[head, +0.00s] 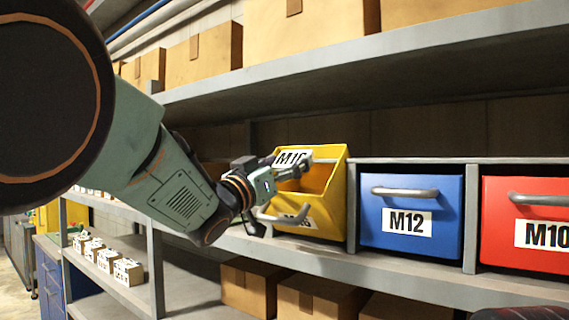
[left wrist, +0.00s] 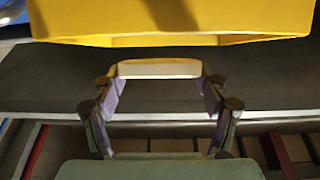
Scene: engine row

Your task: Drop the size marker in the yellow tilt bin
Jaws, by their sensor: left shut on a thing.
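The yellow tilt bin (head: 328,200) is on the shelf, tipped forward with its top open; its front handle and a partly covered label show low on its face. In the left wrist view its yellow wall (left wrist: 170,22) spans the top. My left gripper (head: 292,170) is shut on the size marker (head: 291,157), a white piece with black print that seems to read M16. The marker appears across the bin's upper left opening in the head view. Its pale edge shows between the fingertips in the left wrist view (left wrist: 160,69). My right gripper is not in view.
A blue M12 bin (head: 430,238) and a red M10 bin (head: 505,205) stand closed to the right. A grey upper shelf (head: 420,62) with cardboard boxes runs above.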

